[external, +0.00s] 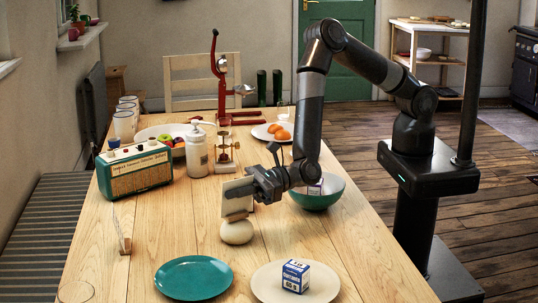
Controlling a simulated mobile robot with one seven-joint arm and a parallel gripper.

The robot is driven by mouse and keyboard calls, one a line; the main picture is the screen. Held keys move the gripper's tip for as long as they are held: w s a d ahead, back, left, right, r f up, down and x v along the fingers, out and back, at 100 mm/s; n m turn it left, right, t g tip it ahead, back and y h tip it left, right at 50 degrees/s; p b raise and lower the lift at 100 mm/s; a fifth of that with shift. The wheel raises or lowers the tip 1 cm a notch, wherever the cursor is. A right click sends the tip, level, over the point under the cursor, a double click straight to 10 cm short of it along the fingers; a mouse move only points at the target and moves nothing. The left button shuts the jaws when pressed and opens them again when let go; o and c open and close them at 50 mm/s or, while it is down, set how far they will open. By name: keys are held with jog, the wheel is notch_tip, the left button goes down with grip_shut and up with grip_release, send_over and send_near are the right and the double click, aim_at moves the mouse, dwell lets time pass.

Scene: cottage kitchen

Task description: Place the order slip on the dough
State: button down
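The dough (237,232) is a pale, rounded lump on the wooden table, left of the middle. My gripper (250,190) is just above it and slightly to its right. A thin cream card, which looks like the order slip (236,205), stands upright at my gripper's fingers, and my gripper appears shut on it. The slip's lower edge is at the top of the dough; I cannot tell whether they touch. The fingers partly cover the slip.
A teal plate (194,278) and a cream plate (268,284) with a blue-and-white box (296,276) are in front. A green bowl (318,198) is right of my gripper. A bottle (197,152), a radio (134,171) and a small upright holder (122,232) stand left.

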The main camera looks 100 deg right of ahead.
jog(key=c, duration=1.7)
grip_release()
jog(key=shift+s+d, duration=0.1)
jog(key=shift+s, duration=0.05)
jog(key=v, duration=1.1)
jog(key=shift+s+d+r, duration=0.1)
jog(key=shift+s, duration=0.25)
